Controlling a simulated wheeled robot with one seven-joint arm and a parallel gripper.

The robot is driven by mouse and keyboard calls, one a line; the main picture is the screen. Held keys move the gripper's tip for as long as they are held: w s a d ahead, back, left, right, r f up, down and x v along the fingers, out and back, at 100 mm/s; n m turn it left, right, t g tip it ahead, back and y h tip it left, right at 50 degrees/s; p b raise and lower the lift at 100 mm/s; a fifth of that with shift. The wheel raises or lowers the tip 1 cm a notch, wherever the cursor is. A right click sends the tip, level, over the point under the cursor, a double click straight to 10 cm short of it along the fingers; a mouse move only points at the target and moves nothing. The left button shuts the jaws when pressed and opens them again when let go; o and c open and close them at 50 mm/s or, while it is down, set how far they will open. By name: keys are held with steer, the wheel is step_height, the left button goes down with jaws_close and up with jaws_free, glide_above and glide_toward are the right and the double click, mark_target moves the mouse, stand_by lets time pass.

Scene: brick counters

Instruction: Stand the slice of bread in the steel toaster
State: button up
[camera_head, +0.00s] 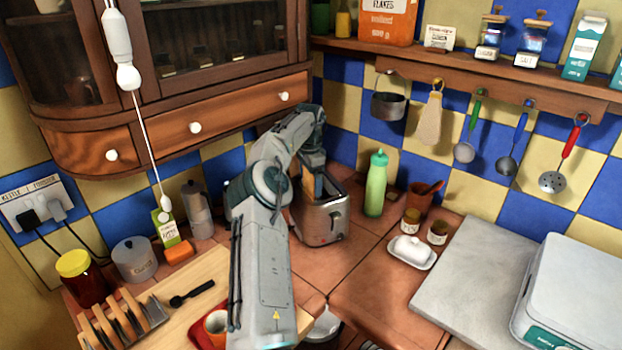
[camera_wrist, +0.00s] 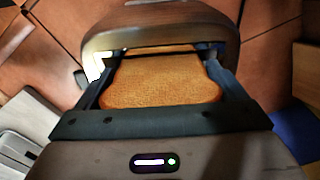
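The steel toaster (camera_head: 325,217) stands on the tiled counter near the back corner, beyond my arm. Its rounded top (camera_wrist: 160,22) fills the upper middle of the wrist view. The brown slice of bread (camera_wrist: 160,82) lies between the two fingers of my gripper (camera_wrist: 160,58), which touch its side edges. In the head view, my gripper (camera_head: 312,172) points down over the toaster, and a strip of the bread (camera_head: 308,187) shows there. The bread's far end meets the toaster's top; how deep it sits in a slot is hidden.
A green bottle (camera_head: 376,184) stands right of the toaster, and a moka pot (camera_head: 197,210) to its left. A wooden board with a toast rack (camera_head: 122,325) is at front left. A white butter dish (camera_head: 411,251) is on the right. The wooden cabinet (camera_head: 190,115) overhangs at back left.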

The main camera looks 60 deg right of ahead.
steer(key=shift+o, duration=0.8)
step_height(320, 180, up, 12)
steer(key=p, duration=0.3)
steer(key=shift+r+p, duration=0.25)
steer(key=shift+p, duration=0.1)
steer(key=shift+a+r+p, duration=0.1)
steer(key=shift+r+p, duration=0.4)
steer(key=shift+r, duration=0.15)
